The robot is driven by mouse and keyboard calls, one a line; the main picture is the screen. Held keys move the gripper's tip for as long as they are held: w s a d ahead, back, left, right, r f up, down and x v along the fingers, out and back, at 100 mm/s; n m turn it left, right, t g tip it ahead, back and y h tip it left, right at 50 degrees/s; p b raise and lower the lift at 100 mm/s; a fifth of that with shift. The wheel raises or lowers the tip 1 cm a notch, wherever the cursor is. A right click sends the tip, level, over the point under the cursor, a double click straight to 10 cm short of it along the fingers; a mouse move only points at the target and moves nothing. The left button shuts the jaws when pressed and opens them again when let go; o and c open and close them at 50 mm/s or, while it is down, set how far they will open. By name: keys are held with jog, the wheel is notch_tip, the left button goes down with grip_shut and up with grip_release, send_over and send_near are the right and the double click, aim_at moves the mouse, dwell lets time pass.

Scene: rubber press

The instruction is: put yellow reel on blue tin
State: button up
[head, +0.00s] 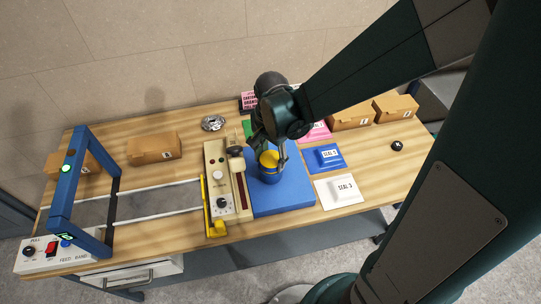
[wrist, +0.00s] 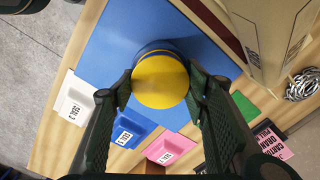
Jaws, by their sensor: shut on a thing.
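My gripper (head: 269,155) is shut on the yellow reel (head: 269,159), with a finger on each side of it. In the wrist view the reel (wrist: 160,82) is a round yellow disc between the two dark fingers. The blue tin (head: 270,175) is directly below the reel and stands upright on a blue mat (head: 296,195). In the wrist view a blue rim of the tin (wrist: 154,46) shows just beyond the reel. I cannot tell whether the reel touches the tin's top; most of that top is hidden.
A beige control unit (head: 221,188) stands close left of the mat. A blue press frame (head: 72,183) is farther left. Blue (head: 325,158) and white (head: 340,190) seal packs lie on the right. Cardboard boxes (head: 154,147) stand toward the back. Bare wood lies at the right.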

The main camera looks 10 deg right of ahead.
aim_at(271, 158)
jog(key=shift+f, duration=0.15)
jog(key=o, duration=0.9)
jog(key=shift+o, duration=0.2)
jog(key=shift+r, duration=0.2)
notch_tip(271, 158, up, 12)
dwell(0.5)
dwell(0.7)
